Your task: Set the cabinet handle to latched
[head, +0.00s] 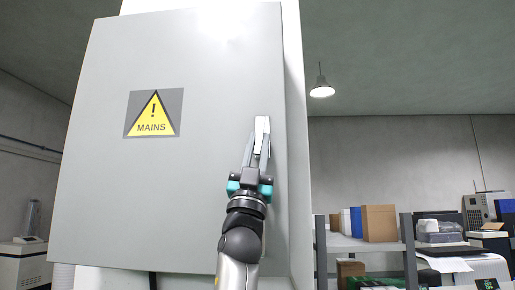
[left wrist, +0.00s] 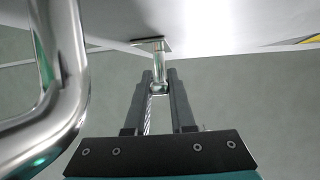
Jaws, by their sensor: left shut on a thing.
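The grey mains cabinet (head: 205,190) fills the left and middle of the head view, its door flat and facing me. Its short silver handle (head: 262,125) is near the door's right edge and points roughly upright. In the left wrist view the handle (left wrist: 158,64) stands out from a small plate on the door. My left gripper (head: 259,150) is shut on the handle, with its fingers on either side of it; the fingers also show in the left wrist view (left wrist: 160,85). The fingers hide part of the handle. My right gripper is not in view.
A yellow MAINS warning sign (head: 153,114) is on the door. A shelf (head: 408,240) with boxes stands at the right, and a lamp (head: 321,88) hangs behind. A curved shiny tube (left wrist: 70,90) is close at the left of the wrist view; I cannot tell what it belongs to.

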